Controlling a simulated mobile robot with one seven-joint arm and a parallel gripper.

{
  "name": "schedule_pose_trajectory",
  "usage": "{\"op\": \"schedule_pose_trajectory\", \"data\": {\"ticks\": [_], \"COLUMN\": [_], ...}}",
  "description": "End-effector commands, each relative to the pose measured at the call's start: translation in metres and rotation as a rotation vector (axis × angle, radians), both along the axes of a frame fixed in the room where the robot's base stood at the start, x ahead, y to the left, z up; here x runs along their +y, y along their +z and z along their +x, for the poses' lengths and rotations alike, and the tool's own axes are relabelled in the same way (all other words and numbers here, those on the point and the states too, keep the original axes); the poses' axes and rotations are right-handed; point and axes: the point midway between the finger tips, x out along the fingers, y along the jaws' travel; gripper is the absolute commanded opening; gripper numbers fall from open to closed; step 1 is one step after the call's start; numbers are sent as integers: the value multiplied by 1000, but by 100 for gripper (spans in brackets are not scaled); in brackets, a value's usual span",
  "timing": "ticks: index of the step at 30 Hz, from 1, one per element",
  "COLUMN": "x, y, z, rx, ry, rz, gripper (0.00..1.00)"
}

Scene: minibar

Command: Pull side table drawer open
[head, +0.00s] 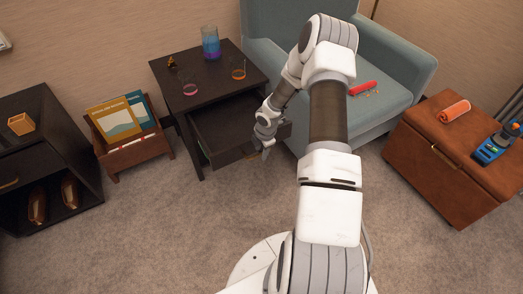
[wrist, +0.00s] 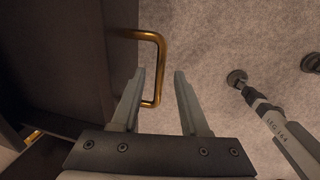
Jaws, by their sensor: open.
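The dark side table (head: 168,72) stands beside the armchair in the head view. Its drawer (head: 222,122) is pulled partly out, and its empty-looking inside shows. The drawer's dark front also fills the left of the wrist view (wrist: 95,60). Its gold bar handle (wrist: 158,50) sticks out from that front. My gripper (wrist: 160,73) is open at the handle.
A magazine rack (head: 135,155) is left of the table. The armchair (head: 408,62) is behind my arm, and a brown ottoman (head: 440,170) stands right. Carpet in front is clear.

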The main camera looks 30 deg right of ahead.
Motion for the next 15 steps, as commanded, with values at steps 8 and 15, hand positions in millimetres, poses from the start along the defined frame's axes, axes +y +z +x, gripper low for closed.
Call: {"op": "schedule_pose_trajectory", "data": {"ticks": [8,15], "x": [0,-1], "y": [29,88], "z": [-4,-16], "rx": [-2,-2], "ry": [1,0], "rz": [-1,-2], "gripper": [45,45]}}
